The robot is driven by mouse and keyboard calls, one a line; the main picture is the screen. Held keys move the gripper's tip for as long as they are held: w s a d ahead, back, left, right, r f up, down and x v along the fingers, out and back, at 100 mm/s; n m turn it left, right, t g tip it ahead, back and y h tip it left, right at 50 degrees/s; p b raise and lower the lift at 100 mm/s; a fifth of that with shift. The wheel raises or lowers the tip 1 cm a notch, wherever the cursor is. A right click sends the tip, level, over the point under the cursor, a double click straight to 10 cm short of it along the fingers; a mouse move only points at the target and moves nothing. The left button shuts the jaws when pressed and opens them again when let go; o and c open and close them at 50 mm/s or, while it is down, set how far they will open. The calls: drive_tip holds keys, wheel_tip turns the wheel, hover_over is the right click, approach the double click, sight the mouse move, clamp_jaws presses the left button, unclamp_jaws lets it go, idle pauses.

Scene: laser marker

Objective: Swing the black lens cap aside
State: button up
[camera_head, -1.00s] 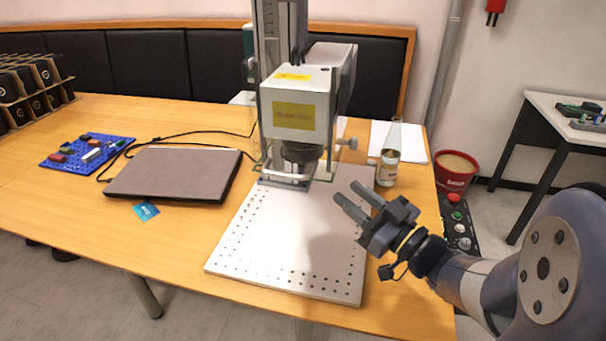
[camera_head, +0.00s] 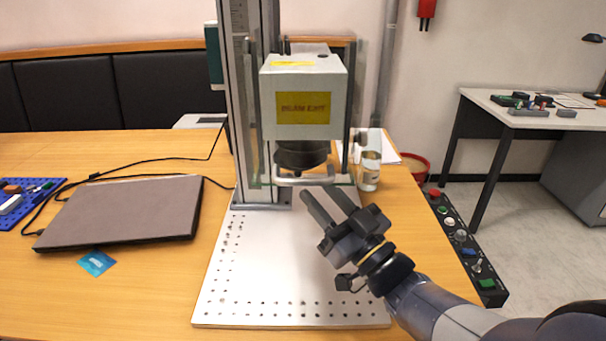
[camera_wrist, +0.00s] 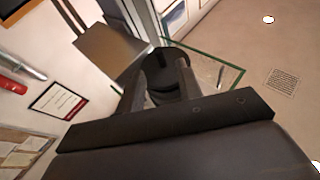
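The black lens cap (camera_head: 300,163) shows as the dark round piece at the underside of the laser head (camera_head: 303,95); where cap ends and lens housing begins is hard to tell. In the wrist view a dark round piece, seemingly the cap (camera_wrist: 165,62), lies ahead, between and beyond my fingertips. My gripper (camera_head: 318,192) is open and empty, below and slightly right of the cap in the head view. Its two fingers point up and left toward the head. The fingers also show in the wrist view (camera_wrist: 160,75), apart from each other.
Clear guard panels with a pale handle (camera_head: 305,181) surround the lens area. The perforated plate (camera_head: 270,265) below is bare. A glass bottle (camera_head: 369,172) stands right of the machine, a laptop (camera_head: 125,212) to the left. A control box (camera_head: 465,245) is at the right.

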drive_tip(key=shift+x, duration=2.75)
drive_tip(key=shift+c, duration=0.2)
clamp_jaws()
